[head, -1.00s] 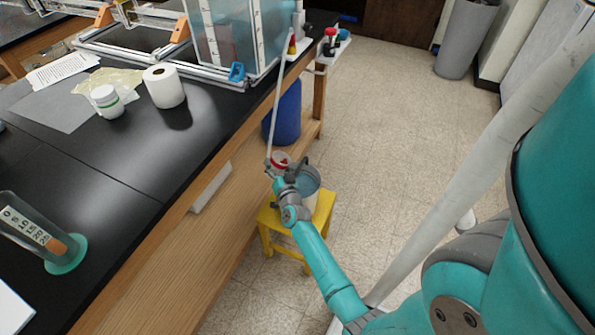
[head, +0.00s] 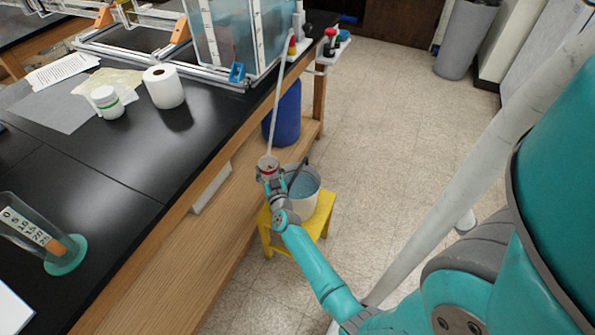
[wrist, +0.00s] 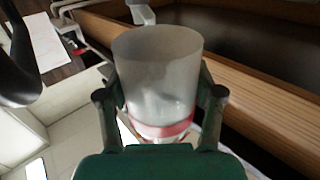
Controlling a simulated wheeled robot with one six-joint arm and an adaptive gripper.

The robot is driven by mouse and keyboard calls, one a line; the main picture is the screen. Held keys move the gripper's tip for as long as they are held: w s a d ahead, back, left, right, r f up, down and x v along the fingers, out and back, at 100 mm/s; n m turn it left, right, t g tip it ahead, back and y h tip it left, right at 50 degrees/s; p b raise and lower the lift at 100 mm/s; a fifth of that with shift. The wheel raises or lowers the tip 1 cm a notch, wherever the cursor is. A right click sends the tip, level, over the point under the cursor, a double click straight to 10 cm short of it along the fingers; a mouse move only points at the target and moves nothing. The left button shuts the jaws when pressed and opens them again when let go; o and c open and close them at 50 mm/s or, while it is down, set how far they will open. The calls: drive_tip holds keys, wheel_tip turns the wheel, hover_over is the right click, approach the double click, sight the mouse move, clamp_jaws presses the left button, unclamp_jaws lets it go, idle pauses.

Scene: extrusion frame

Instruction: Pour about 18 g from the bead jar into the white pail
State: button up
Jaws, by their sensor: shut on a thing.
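My gripper (head: 266,182) is shut on the bead jar (head: 268,165), a small clear jar with a red band. It holds the jar in the air, beside and a little above the white pail, to its left in the head view. In the wrist view the jar (wrist: 158,75) is a cloudy cylinder between both fingers, with the red band low down. Something pale shows inside its lower part; the amount is unclear. The white pail (head: 310,201) stands upright, with a bluish inside showing; part of its left side is hidden by my gripper.
The pail stands on a yellow stool (head: 322,222) by the black-topped bench (head: 115,165). A blue drum (head: 284,112) is behind it. Floor to the right is open.

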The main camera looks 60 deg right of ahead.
drive_tip(key=shift+r, duration=3.1)
drive_tip(key=s+a+f+n+t+y, duration=0.1)
drive_tip(key=a+f+n+y, duration=0.3)
drive_tip(key=a, duration=1.4)
drive_tip(key=s+a+f+n+t+y, duration=0.1)
drive_tip(key=a+f+n+t+y, duration=0.2)
drive_tip(key=a+f+y, duration=0.5)
drive_tip(key=a+n, duration=0.1)
drive_tip(key=a, duration=1)
drive_tip(key=shift+a+f+n+t, duration=0.3)
drive_tip(key=shift+f+t, duration=0.05)
drive_tip(key=shift+t, duration=0.05)
